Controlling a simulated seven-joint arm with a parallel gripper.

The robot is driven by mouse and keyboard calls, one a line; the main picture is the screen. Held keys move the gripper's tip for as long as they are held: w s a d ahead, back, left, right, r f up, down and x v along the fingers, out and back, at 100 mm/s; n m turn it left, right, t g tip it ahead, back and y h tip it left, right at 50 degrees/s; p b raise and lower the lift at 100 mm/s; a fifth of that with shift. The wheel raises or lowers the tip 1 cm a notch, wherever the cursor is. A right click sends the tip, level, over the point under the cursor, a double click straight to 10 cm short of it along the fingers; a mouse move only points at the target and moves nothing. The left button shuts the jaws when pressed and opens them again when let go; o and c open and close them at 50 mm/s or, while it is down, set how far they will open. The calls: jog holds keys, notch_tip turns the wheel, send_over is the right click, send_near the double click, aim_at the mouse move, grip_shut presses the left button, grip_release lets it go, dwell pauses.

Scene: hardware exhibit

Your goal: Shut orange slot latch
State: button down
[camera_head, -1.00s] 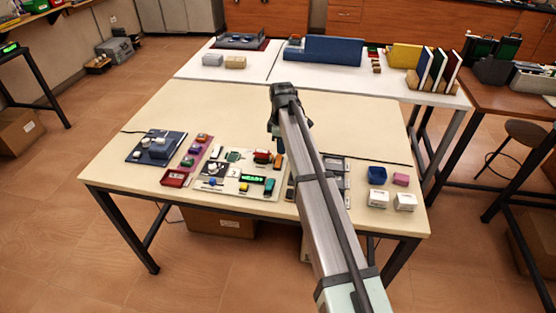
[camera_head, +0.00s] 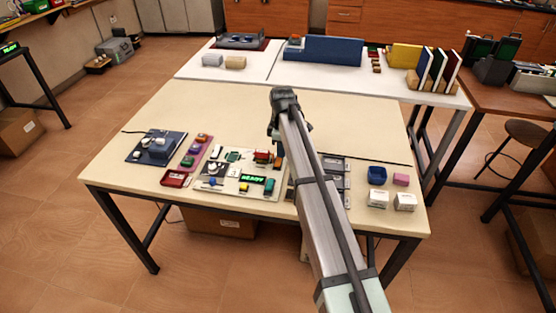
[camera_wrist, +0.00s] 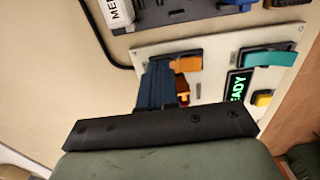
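The orange slot latch (camera_wrist: 187,63) is a small orange piece on the cream panel (camera_wrist: 215,50), at the panel's upper left in the wrist view. In the head view it shows small (camera_head: 263,156) near the panel's top edge. My gripper (camera_wrist: 157,75) points toward the panel, its dark blue fingers together at the middle of the black hand bar. The fingertips lie just left of the orange latch; whether they touch it I cannot tell. An orange-red piece (camera_wrist: 182,93) beside the fingers is partly hidden. In the head view my gripper (camera_head: 275,133) hangs above the panel's far right part.
The panel also bears a lit green READY display (camera_wrist: 237,88), a teal handle (camera_wrist: 268,58) and a yellow piece (camera_wrist: 262,98). A blue bin (camera_head: 377,176) and white boxes stand at the right. A navy board (camera_head: 155,147) lies left. The table's far half is clear.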

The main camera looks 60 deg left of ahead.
jog(key=shift+f, duration=0.2)
jog(key=shift+r, duration=0.1)
jog(key=shift+r, duration=3.4)
